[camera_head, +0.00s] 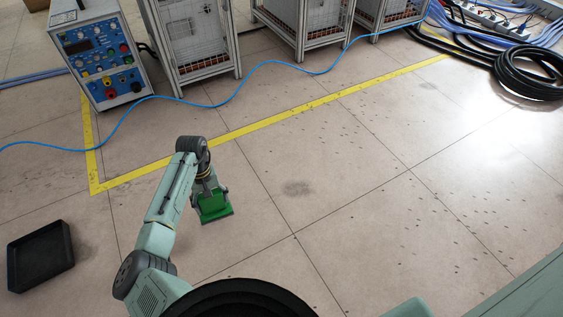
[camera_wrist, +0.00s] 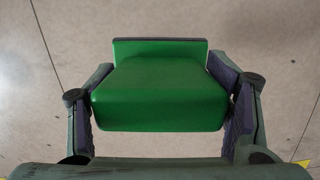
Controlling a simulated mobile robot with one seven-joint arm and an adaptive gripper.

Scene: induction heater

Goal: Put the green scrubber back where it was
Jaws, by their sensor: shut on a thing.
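The green scrubber (camera_head: 215,205) is held in my gripper (camera_head: 210,194), near the middle left of the head view. In the wrist view the scrubber (camera_wrist: 160,90) is a green block with a thin dark edge along its far side. The two fingers of my gripper (camera_wrist: 160,105) press on its left and right sides. The scrubber is over the bare tiled floor; I cannot tell how high above it, or whether it touches.
A black tray (camera_head: 40,256) lies on the floor at the lower left and looks empty. A yellow floor line (camera_head: 270,123) runs behind my arm. Beyond it are a blue cable (camera_head: 225,101), a control box (camera_head: 98,52) and metal cabinets (camera_head: 190,35).

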